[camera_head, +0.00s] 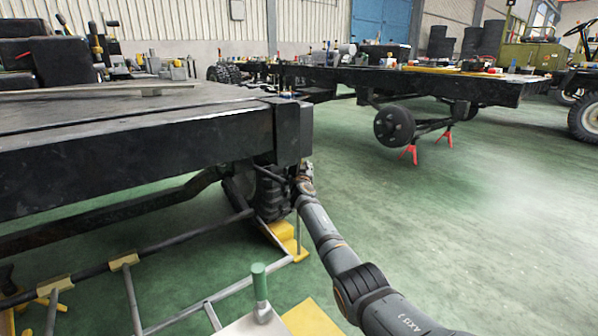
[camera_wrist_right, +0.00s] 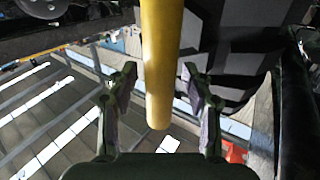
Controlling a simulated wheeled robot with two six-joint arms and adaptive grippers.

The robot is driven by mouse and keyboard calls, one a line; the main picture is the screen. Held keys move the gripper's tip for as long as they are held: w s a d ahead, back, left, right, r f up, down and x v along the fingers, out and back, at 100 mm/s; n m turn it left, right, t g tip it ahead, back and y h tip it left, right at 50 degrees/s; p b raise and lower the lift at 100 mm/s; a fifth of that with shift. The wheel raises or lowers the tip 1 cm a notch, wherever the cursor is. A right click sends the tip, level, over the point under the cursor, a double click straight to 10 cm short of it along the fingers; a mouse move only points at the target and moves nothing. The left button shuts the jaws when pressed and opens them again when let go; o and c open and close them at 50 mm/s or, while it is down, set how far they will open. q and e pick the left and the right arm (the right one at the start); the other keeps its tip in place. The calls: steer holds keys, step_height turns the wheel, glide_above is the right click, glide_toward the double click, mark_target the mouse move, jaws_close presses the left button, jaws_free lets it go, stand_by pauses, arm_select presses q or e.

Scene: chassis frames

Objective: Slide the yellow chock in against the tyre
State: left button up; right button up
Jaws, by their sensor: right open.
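The dark treaded tyre (camera_head: 270,195) stands under the corner of the near chassis frame. The yellow chock (camera_head: 290,240) sits low on the floor at the tyre's right side, partly behind a pale rail; I cannot tell whether it touches the tyre. My right arm comes in from the lower right, and its gripper (camera_head: 304,182) is beside the tyre, its fingers unclear there. In the right wrist view, the gripper (camera_wrist_right: 159,78) is open, with a finger on each side of a yellow rounded bar (camera_wrist_right: 160,60). I cannot tell whether this bar belongs to the chock. My left gripper is not in view.
The near chassis frame (camera_head: 130,150) overhangs the tyre. A second chassis (camera_head: 400,82) stands behind. Green floor (camera_head: 480,220) is clear to the right.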

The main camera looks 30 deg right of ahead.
steer(key=v, duration=1.1)
steer(key=shift+s+a, duration=0.2)
steer(key=shift+s, duration=0.15)
